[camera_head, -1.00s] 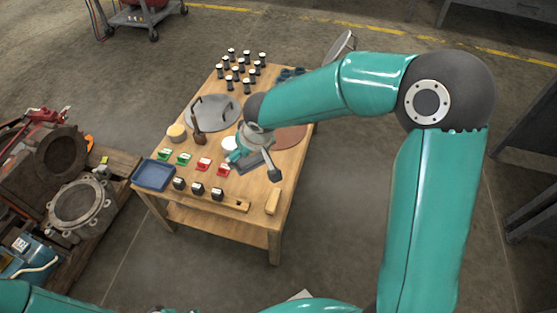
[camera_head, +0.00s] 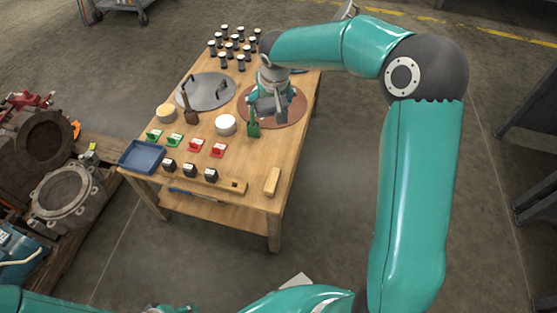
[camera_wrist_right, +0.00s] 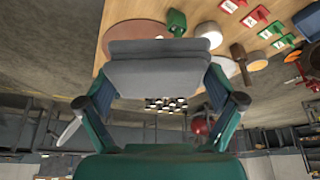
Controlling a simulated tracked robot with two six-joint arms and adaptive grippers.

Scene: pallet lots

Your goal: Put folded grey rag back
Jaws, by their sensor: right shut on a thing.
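My right gripper (camera_head: 268,106) is shut on the folded grey rag (camera_head: 262,105), above the reddish-brown round mat (camera_head: 296,112) on the wooden table. In the right wrist view, the rag (camera_wrist_right: 158,70) spans the space between the two fingers and looks like a thick grey pad. The mat (camera_wrist_right: 128,36) shows partly behind it. Whether the rag touches the mat cannot be told. My left gripper is not clearly visible.
A green-handled item (camera_head: 254,129) stands at the mat's near edge, close to the rag. A white round tub (camera_head: 225,125) and a grey disc (camera_head: 212,92) lie left. Several dark-and-white cylinders stand at the back. A blue tray (camera_head: 141,156) sits front left.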

